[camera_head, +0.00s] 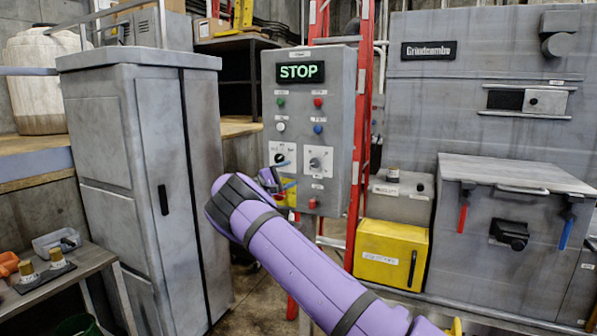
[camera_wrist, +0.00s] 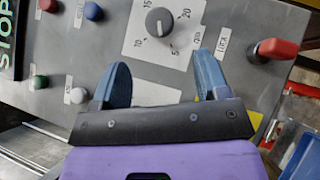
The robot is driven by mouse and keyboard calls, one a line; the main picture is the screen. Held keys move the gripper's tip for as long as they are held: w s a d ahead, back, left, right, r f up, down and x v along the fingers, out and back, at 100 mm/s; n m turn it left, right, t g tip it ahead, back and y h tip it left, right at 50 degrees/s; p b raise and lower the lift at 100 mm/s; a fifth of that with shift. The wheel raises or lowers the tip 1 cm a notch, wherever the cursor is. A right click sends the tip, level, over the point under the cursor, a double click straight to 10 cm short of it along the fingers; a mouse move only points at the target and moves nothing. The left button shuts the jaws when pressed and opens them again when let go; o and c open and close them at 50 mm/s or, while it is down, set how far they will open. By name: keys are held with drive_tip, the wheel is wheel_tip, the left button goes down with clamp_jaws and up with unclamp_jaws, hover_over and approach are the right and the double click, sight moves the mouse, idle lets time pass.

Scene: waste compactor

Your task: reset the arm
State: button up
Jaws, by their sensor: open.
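My purple arm reaches from the bottom of the head view toward a grey control panel (camera_head: 338,95) with a lit STOP display (camera_head: 300,72). My gripper (camera_wrist: 160,72) is open in the wrist view, its two blue fingers spread apart with nothing between them. In that view a dark dial (camera_wrist: 160,21) on a white scale plate shows beyond the fingers. A red knob (camera_wrist: 275,49) is to the right of the right finger. In the head view the gripper (camera_head: 287,176) is partly hidden by my wrist, just in front of the panel's lower part. I cannot tell whether it touches the panel.
A grey cabinet (camera_head: 120,140) stands left of the panel. A red ladder (camera_head: 361,140) rises just right of it. A yellow box (camera_head: 391,254) and a grey machine (camera_head: 480,110) with red and blue handles are to the right. A low table (camera_head: 60,278) holds small items.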

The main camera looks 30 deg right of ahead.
drive_tip(key=shift+a+f, duration=0.1)
drive_tip(key=shift+a, duration=0.3)
